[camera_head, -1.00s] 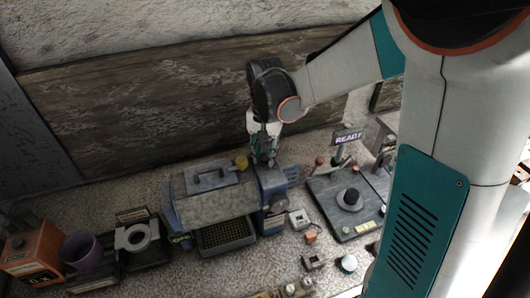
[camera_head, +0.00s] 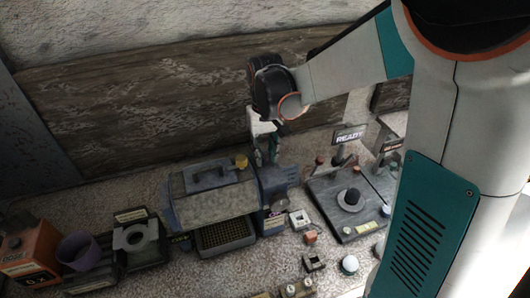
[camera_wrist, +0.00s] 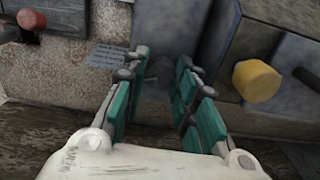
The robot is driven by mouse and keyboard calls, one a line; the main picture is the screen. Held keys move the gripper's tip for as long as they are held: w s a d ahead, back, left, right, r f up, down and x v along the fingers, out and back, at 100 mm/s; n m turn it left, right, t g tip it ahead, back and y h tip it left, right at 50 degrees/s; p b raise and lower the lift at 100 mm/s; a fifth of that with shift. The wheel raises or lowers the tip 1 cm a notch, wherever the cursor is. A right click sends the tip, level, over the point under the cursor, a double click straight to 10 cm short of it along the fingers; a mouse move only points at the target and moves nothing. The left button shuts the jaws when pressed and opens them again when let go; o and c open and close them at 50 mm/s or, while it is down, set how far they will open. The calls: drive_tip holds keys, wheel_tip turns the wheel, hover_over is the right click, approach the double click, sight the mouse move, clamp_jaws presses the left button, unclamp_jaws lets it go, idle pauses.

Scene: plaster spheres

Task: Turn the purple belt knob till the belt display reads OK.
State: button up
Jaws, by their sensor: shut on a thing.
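My gripper (camera_head: 266,158) points down at the back of the right-hand block (camera_head: 277,183) of a blue-grey machine. In the wrist view its teal fingers (camera_wrist: 160,84) are shut on a small dark knob (camera_wrist: 160,70) on top of that block. The knob looks grey in this light, so I cannot confirm that it is purple. My fingers hide its sides in the wrist view and the knob itself in the head view. I cannot read any belt display.
A yellow knob (camera_head: 241,162) sits just left of my gripper on the machine, close to my fingers in the wrist view (camera_wrist: 257,80). A black panel (camera_head: 345,200) with levers and a READY sign (camera_head: 349,136) stands to the right. A wooden wall (camera_head: 150,110) is behind.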

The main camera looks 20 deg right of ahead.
sight(265, 155)
drive_tip(key=shift+n, duration=0.7)
drive_tip(key=o, duration=0.8)
drive_tip(key=shift+r, duration=0.1)
wheel_tip(265, 155, up, 12)
drive_tip(key=shift+f, duration=0.1)
